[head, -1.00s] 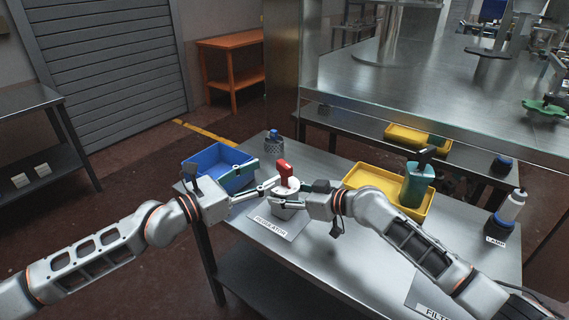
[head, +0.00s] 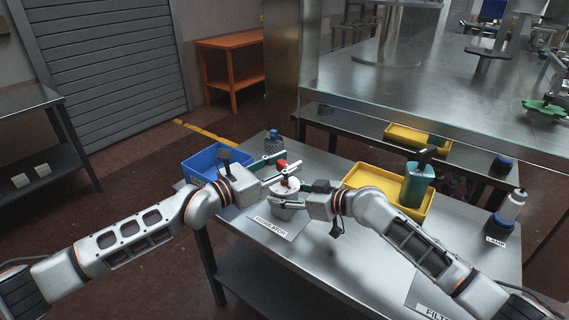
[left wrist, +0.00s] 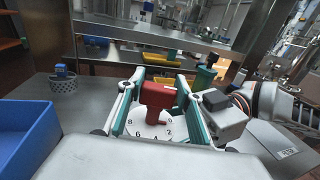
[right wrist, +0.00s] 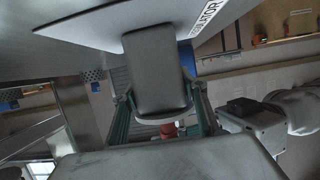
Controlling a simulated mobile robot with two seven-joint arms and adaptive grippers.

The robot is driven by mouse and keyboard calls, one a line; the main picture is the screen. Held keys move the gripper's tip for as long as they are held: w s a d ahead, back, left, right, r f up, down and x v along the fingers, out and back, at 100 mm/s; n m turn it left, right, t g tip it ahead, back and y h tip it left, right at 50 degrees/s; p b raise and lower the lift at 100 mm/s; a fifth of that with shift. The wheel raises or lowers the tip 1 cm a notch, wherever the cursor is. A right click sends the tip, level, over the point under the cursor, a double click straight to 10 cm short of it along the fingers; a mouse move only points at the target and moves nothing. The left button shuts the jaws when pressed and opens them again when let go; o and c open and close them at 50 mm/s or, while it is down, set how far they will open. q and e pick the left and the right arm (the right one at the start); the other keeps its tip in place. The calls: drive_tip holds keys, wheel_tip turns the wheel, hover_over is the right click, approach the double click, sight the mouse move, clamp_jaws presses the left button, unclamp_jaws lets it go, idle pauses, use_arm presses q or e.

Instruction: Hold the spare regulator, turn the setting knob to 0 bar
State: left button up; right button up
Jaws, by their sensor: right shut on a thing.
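The regulator (head: 285,192) has a pale grey body and a white numbered dial under a red setting knob (head: 282,164). It is at the table's left side by the REGULATOR label (head: 271,227). My right gripper (head: 292,197) is shut on its body; in the right wrist view the grey body (right wrist: 155,70) is between the fingers. My left gripper (head: 285,171) is open, with its fingers on either side of the knob. In the left wrist view gaps show beside the knob (left wrist: 158,98). Dial numbers 8, 6, 4 and 2 show; I cannot tell which the knob points to.
A blue bin (head: 205,165) stands behind my left wrist. A yellow tray (head: 362,177) with a teal bottle-like thing (head: 416,183) is right of the regulator. A lamp (head: 508,210) stands near the right edge. The table's front middle is bare.

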use_arm(q)
drive_tip(key=shift+s+d+r, duration=0.2)
drive_tip(key=shift+d+r, duration=0.1)
drive_tip(key=shift+d, duration=0.4)
drive_tip(key=shift+s+d+r+n+t, duration=0.1)
drive_tip(key=shift+d+r+n+t, duration=0.1)
drive_tip(key=shift+n+t, duration=0.15)
drive_tip(key=shift+w+a+n+t+y, duration=0.1)
drive_tip(key=shift+a+n+t+y, duration=0.15)
drive_tip(key=shift+n+t+y, duration=0.35)
drive_tip(key=shift+w+a+n+t+y, duration=0.1)
drive_tip(key=shift+a+n+t+y, duration=0.25)
drive_tip(key=shift+y, duration=0.35)
use_arm(e)
drive_tip(key=shift+s+a+f, duration=0.1)
drive_tip(key=shift+s+f, duration=0.05)
drive_tip(key=shift+f, duration=0.05)
use_arm(q)
drive_tip(key=shift+w+a+f+t+y, duration=0.15)
drive_tip(key=shift+a+f+t+y, duration=0.15)
drive_tip(key=shift+a+f+y, duration=0.1)
drive_tip(key=o, duration=1.1)
drive_tip(key=shift+f, duration=0.1)
use_arm(e)
drive_tip(key=shift+r, duration=0.1)
